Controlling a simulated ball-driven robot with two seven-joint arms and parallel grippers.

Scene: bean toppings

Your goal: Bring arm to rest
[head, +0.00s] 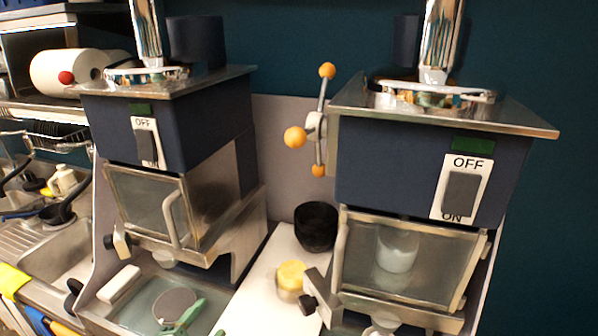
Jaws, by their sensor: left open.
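My left gripper (196,318) shows only in part, as light green finger pieces at the bottom edge of the head view. It is open, with nothing seen between its fingers. It is low in front of the left dispensing machine (205,125), over or beside the glass-like tray (140,305) below it. I cannot tell whether it touches the tray or the grey disc (175,303) there. The rest of my left arm is hidden below the frame. My right gripper is not in view.
A second machine (400,170) stands at the right, with a pale cup (397,252) behind its clear front. Between the machines are a black cup (315,226), a yellow-topped jar (291,277) and an orange-knobbed lever (318,125). A sink (50,250) is at the left.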

